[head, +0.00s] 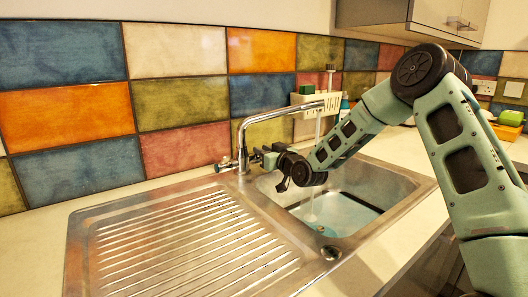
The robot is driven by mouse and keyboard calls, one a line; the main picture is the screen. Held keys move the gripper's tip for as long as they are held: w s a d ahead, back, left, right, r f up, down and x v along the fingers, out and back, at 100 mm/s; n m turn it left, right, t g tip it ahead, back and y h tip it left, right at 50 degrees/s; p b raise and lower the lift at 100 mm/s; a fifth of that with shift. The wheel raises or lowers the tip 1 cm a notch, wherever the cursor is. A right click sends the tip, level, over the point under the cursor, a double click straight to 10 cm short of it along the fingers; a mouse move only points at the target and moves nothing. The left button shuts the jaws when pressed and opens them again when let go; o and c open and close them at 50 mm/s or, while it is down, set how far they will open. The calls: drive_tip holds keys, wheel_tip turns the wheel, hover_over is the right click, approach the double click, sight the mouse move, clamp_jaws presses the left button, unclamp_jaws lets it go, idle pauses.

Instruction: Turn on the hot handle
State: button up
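A chrome tap (243,143) stands at the back edge of the steel sink, its spout reaching right over the basin. A handle (223,165) sticks out on the left of its base. The right side of the base is largely covered by my gripper (264,157), which is close beside the tap; contact cannot be told. I cannot tell whether the fingers are open or shut. A thin pale stream (318,128) drops from the spout and shows again low in the basin (346,211), so water appears to run. Hot or cold marks are not visible.
The ribbed drainboard (190,245) on the left is empty. A pale rack (318,103) hangs on the patchwork tile wall behind the tap. My arm spans the basin from the right. A green and yellow object (510,119) lies on the right counter.

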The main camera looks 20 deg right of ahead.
drive_tip(key=shift+s+f+t+b, duration=0.1)
drive_tip(key=shift+f+t+b, duration=0.45)
drive_tip(key=shift+b, duration=1.15)
drive_tip(key=t+b, duration=0.1)
drive_tip(key=b, duration=0.3)
drive_tip(key=t+b, duration=0.1)
drive_tip(key=b, duration=0.2)
drive_tip(key=shift+s+d+f+t+y+b, duration=0.1)
drive_tip(key=shift+s+f+t+y+b, duration=0.2)
drive_tip(key=shift+f+t+y+b, duration=0.1)
drive_tip(key=shift+s+r+t+b, duration=0.15)
drive_tip(key=shift+t+b, duration=0.2)
drive_tip(key=shift+b, duration=0.6)
drive_tip(key=shift+r, duration=0.15)
drive_tip(key=o, duration=1)
